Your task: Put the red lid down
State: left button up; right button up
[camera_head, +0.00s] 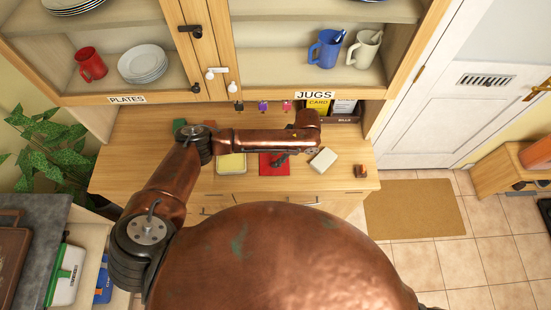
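The red lid (268,168) is a flat red square over the front part of the wooden counter, in the middle of the head view. My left arm reaches in from the left and bends across the counter. The small dark fingers of my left gripper (281,160) show just below the forearm, over the red lid's upper right part. They overlap the lid in the picture, but they are too small to tell whether they are open or shut on it. I cannot tell whether the lid rests on the counter or is just above it. My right gripper is not in view.
A pale yellow-edged box (231,163) lies left of the lid, and a cream block (323,160) lies to its right. Behind are a card rack (343,108) and hanging keys (263,106). The shelves hold jugs (326,48) and plates (143,63).

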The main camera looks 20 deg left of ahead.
pick_arm(q)
jog(key=v, duration=1)
jog(key=shift+r, duration=0.3)
jog(key=shift+s+d, duration=0.1)
